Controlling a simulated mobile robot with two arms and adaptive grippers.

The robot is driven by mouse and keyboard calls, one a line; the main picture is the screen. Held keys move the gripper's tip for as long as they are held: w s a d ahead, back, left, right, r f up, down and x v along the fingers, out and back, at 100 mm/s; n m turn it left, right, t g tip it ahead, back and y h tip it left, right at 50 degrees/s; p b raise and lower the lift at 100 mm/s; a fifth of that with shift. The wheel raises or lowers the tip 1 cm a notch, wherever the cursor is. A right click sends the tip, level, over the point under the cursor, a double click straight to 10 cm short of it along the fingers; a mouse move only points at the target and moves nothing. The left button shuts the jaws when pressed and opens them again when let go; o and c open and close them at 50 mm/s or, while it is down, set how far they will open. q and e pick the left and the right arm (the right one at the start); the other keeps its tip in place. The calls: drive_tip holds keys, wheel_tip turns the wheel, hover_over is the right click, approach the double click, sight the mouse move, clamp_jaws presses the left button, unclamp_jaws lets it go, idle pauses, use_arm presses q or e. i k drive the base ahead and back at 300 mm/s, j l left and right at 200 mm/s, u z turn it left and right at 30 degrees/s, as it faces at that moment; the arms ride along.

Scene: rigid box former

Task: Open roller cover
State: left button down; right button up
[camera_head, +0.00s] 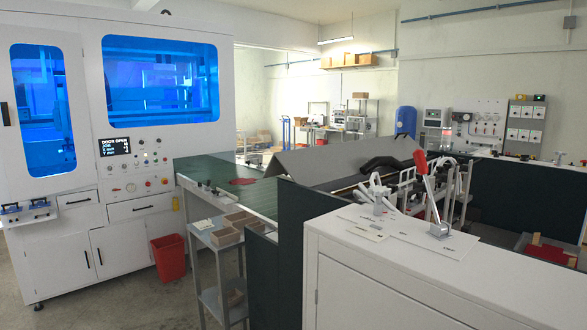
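A grey, slanted panel that looks like the roller cover (345,160) sits over the middle of the machine, at the far end of the green conveyor bed (210,172). Neither of my grippers shows in the head view.
A white cabinet (420,265) with a red-handled lever (425,178) stands at front right. Dark green panels (285,260) stand beside it. A white machine (150,60) with blue windows and a display reading "DOOR OPEN" is at left. A red bin (170,258) and open floor lie below.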

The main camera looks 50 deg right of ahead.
sight(311, 167)
drive_tip(key=i+l+z, duration=0.1)
drive_tip(key=i+z, duration=0.7)
drive_tip(key=z, duration=0.15)
drive_tip(key=i+j+z, duration=0.25)
drive_tip(key=i+z, duration=0.25)
drive_tip(key=k, duration=0.1)
